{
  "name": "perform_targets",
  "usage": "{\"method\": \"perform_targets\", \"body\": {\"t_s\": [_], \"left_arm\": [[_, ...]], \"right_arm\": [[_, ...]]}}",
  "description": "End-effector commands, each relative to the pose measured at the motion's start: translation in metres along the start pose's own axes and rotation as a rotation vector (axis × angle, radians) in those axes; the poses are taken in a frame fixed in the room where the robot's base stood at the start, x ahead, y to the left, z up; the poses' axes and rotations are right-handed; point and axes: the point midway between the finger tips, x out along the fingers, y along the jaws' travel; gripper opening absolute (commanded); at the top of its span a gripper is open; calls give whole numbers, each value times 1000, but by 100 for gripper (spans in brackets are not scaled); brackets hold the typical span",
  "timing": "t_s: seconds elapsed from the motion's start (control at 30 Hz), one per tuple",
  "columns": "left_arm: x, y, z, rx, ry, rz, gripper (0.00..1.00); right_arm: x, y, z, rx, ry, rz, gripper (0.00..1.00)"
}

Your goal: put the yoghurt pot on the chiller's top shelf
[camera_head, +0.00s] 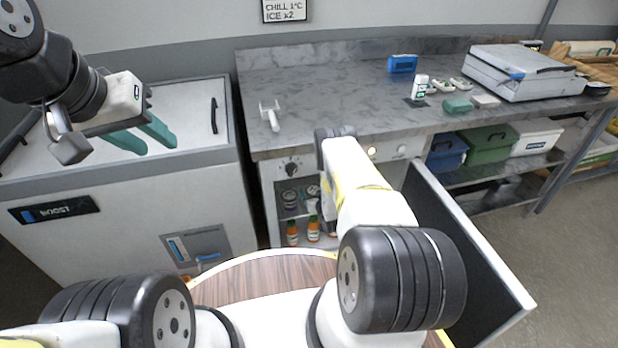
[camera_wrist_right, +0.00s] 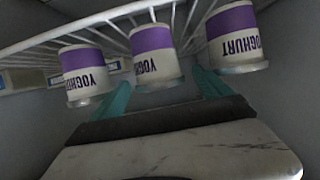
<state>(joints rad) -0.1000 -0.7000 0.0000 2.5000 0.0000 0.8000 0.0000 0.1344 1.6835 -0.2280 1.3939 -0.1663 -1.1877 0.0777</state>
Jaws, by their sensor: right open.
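The chiller (camera_head: 281,200) is a cabinet under the counter with its door (camera_head: 470,250) swung open to the right. My right arm reaches into it; the arm hides that gripper in the head view. In the right wrist view, which looks upside down, three white and purple yoghurt pots stand on a wire shelf (camera_wrist_right: 95,30): left (camera_wrist_right: 86,72), middle (camera_wrist_right: 154,55) and right (camera_wrist_right: 236,40). My right gripper (camera_wrist_right: 161,78) is open, with its teal fingers either side of the middle pot; contact is unclear. My left gripper (camera_head: 156,147) is open and empty above the white chest.
Orange bottles (camera_head: 313,229) stand low in the chiller, below small jars or pots (camera_head: 289,198). The white chest (camera_head: 120,190) stands left of the chiller. The counter (camera_head: 330,90) holds a scoop (camera_head: 270,115), a blue box (camera_head: 402,64) and a grey flat-topped device (camera_head: 520,72).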

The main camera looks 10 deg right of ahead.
Motion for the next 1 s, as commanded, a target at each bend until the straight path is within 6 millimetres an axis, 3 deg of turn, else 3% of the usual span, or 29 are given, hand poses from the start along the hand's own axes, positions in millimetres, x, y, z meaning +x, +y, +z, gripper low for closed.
{"method": "perform_targets", "body": {"t_s": [0.2, 0.4, 1.0], "left_arm": [[0, 0, 0, 0, 0, 0, 36], [0, 0, 0, 0, 0, 0, 36], [0, 0, 0, 0, 0, 0, 36]], "right_arm": [[-46, 0, 0, 1, -4, 1, 89], [-71, 0, 0, 1, -1, 0, 89], [-77, 0, 0, 1, -1, -1, 89]]}}
